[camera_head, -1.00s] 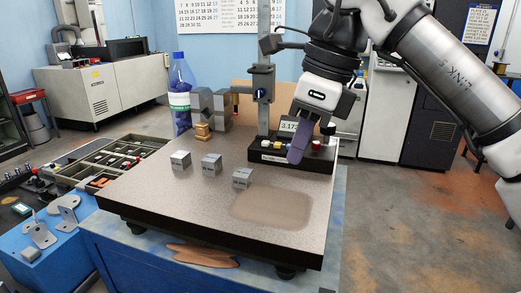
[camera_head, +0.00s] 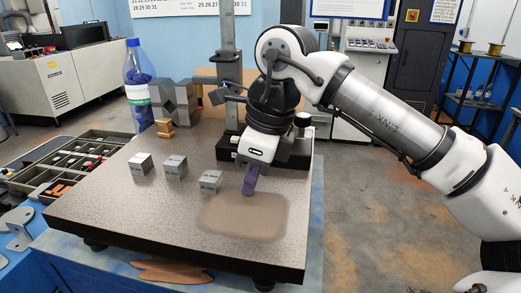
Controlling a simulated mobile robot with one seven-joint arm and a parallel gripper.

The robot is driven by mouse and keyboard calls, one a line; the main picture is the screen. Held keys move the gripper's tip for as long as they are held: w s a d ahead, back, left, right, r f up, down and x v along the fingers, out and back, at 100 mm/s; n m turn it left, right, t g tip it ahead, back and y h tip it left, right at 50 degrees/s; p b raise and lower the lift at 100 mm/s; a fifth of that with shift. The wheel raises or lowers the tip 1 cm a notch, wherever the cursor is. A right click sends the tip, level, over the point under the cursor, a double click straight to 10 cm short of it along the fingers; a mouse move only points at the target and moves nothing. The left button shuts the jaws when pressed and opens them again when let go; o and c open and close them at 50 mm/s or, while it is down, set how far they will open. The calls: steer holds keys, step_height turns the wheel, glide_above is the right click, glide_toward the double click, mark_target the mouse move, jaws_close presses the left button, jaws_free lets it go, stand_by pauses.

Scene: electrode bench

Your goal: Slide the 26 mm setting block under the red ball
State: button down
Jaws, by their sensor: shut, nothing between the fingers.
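Three grey metal setting blocks stand in a row on the granite surface plate (camera_head: 110,205): a left block (camera_head: 141,164), a middle block (camera_head: 175,168) and a right block (camera_head: 210,182). Their dark markings are too small to read, so I cannot tell which is 26 mm. My gripper (camera_head: 249,189) points down with its purple fingers together and empty. It is low over the plate, to the right of the right block and apart from it. I cannot make out the red ball; my arm covers part of the gauge stand (camera_head: 229,60).
A bottle with a blue cap (camera_head: 138,90), grey V-shaped blocks (camera_head: 178,100) and a small brass-coloured stack (camera_head: 165,128) stand at the back left. A compartmented tray (camera_head: 60,165) lies left of the plate. The plate's front is clear around a brownish patch (camera_head: 243,218).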

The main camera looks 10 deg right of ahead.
mark_target(198, 186)
steer(key=shift+w+a+r+p, duration=0.1)
steer(key=shift+w+a, duration=0.1)
steer(key=shift+a, duration=0.35)
steer(key=shift+w+a+r+p, duration=0.1)
steer(key=shift+w+a, duration=0.1)
steer(key=shift+a, duration=0.4)
steer(key=shift+w+a+p, duration=0.1)
steer(key=shift+w+a, duration=0.1)
steer(key=shift+a, duration=0.35)
steer(key=a, duration=0.1)
steer(key=w+a, duration=0.1)
steer(key=a, duration=0.3)
steer(key=shift+w+a+b, duration=0.2)
steer(key=shift+w+b, duration=0.15)
steer(key=shift+d, duration=0.1)
steer(key=shift+d, duration=0.1)
